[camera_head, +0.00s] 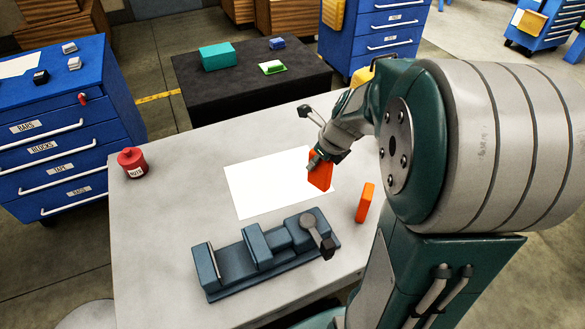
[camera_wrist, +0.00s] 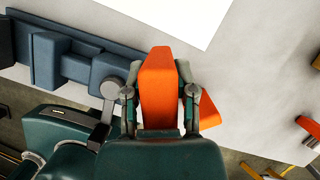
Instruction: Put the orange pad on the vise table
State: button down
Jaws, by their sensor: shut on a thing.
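My gripper (camera_head: 315,160) is shut on an orange pad (camera_head: 321,173), which hangs below the fingers over the right part of the white sheet in the head view. In the wrist view my gripper (camera_wrist: 160,91) has one finger on each side of the pad (camera_wrist: 157,65). The light grey vise table (camera_head: 160,240) lies below. I cannot tell from these views whether the pad touches it. A second orange block (camera_head: 365,203) stands on the table to the right of the held pad.
A blue-grey vise (camera_head: 265,255) sits at the table's near side, left of my arm. A white sheet (camera_head: 268,190) covers the middle. A red pot (camera_head: 131,162) stands at the far left. A black table (camera_head: 245,100) is behind. Free surface lies left of the sheet.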

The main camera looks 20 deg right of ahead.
jog(key=shift+w+a+f, duration=0.55)
jog(key=shift+w+f, duration=0.9)
jog(key=shift+f, duration=0.35)
jog(key=shift+w+a+f, duration=0.6)
jog(key=shift+w+f, duration=0.85)
jog(key=shift+f, duration=0.35)
jog(key=shift+w+a+f, duration=0.55)
jog(key=shift+w+f, duration=0.9)
jog(key=shift+f, duration=0.35)
jog(key=shift+f, duration=0.15)
jog(key=shift+c, duration=2.1)
grip_release()
